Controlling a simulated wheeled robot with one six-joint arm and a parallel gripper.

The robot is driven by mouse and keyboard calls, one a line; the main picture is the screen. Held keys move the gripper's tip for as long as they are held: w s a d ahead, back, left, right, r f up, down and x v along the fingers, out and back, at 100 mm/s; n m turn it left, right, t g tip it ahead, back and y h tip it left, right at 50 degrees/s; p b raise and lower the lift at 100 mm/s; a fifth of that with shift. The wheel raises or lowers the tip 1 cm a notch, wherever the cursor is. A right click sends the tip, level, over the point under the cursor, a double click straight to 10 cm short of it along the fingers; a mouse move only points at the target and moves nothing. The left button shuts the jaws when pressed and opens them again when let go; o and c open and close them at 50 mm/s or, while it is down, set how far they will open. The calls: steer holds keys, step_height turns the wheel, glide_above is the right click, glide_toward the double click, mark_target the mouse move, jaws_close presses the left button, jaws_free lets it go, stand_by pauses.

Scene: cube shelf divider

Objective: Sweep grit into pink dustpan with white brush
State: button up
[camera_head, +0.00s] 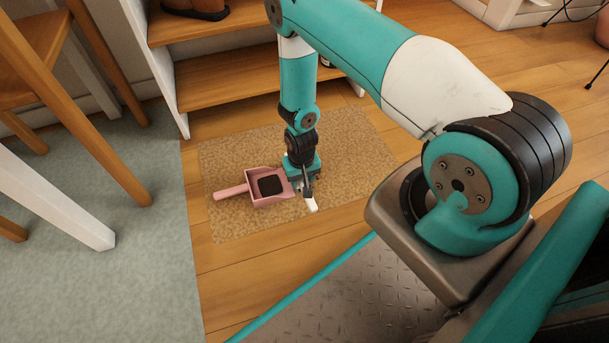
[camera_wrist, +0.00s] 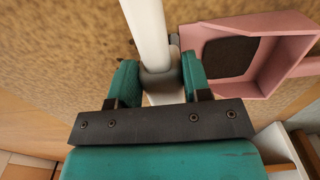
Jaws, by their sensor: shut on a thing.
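The pink dustpan (camera_head: 252,187) lies on the tan mat, its handle pointing left and its open side toward my gripper. A dark patch (camera_head: 271,185) covers part of its floor; I cannot tell if it is grit or part of the pan. My gripper (camera_head: 304,187) is low over the mat just right of the pan. In the wrist view my gripper (camera_wrist: 158,76) is shut on the white brush (camera_wrist: 145,30) at a grey collar. The pan (camera_wrist: 279,30) lies right beside the brush there. The bristles are mostly hidden, and I cannot make out loose grit on the mat.
The tan mat (camera_head: 228,150) lies on the wood floor before a wooden shelf (camera_head: 225,88). A grey-green rug (camera_head: 130,250) and wooden chair legs (camera_head: 95,130) are at left. The mat right of my gripper is clear.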

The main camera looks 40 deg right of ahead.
step_height(320, 180, up, 3)
steer(key=shift+d+f+p, duration=0.1)
steer(key=shift+f+p, duration=0.05)
steer(key=shift+p, duration=0.2)
step_height(320, 180, up, 5)
steer(key=p, duration=0.5)
